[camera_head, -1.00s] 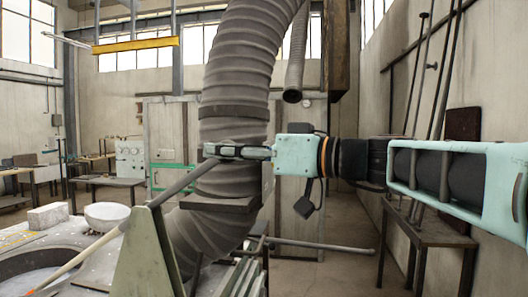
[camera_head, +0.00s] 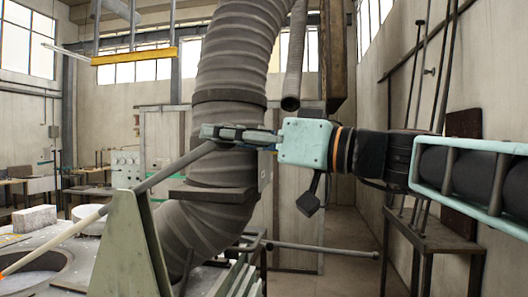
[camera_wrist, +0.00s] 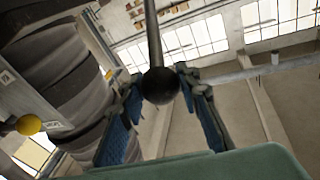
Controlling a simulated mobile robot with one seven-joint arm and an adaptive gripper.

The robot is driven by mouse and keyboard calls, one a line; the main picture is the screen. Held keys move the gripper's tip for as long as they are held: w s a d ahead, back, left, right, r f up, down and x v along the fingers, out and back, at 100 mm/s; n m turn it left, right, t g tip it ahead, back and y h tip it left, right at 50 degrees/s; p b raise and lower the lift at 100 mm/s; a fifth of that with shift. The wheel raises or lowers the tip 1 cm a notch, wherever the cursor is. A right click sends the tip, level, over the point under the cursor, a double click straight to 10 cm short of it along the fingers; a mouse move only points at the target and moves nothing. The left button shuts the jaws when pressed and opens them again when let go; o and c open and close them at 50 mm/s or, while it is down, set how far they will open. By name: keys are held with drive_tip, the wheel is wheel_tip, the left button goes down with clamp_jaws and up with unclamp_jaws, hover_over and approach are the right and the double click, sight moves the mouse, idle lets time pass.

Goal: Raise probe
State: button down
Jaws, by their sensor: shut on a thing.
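The probe is a long thin grey rod (camera_head: 175,170) that slants from upper right down to the left, with a pale and orange lower part (camera_head: 50,243). My gripper (camera_head: 208,132) is shut on its upper end. In the wrist view the probe's rod (camera_wrist: 153,38) and its dark round end (camera_wrist: 160,86) sit between my two blue-padded fingers (camera_wrist: 160,105). The rod crosses the top of a green-grey upright support (camera_head: 125,250); I cannot tell whether they touch. The probe's tip runs out of the picture at left.
A large ribbed grey duct (camera_head: 228,70) stands right behind my gripper. At lower left is a pale surface with a round opening (camera_head: 35,262), a white bowl (camera_head: 85,213) and a stone block (camera_head: 35,218). A metal table (camera_head: 440,236) stands at right.

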wheel_tip(320, 180, down, 9)
drive_tip(key=d+t+y+b, duration=0.1)
drive_tip(key=d+y+b, duration=0.1)
drive_tip(key=b, duration=1.7)
drive_tip(key=shift+s+d+r+m+b, duration=0.2)
drive_tip(key=shift+s+m+b, duration=0.05)
drive_tip(key=shift+m+b, duration=0.1)
drive_tip(key=c, duration=1.9)
unclamp_jaws()
drive_tip(key=o, duration=0.5)
drive_tip(key=shift+s+r, duration=0.1)
drive_tip(key=shift+c, duration=0.2)
drive_tip(key=v, duration=1.2)
drive_tip(key=shift+f, duration=0.25)
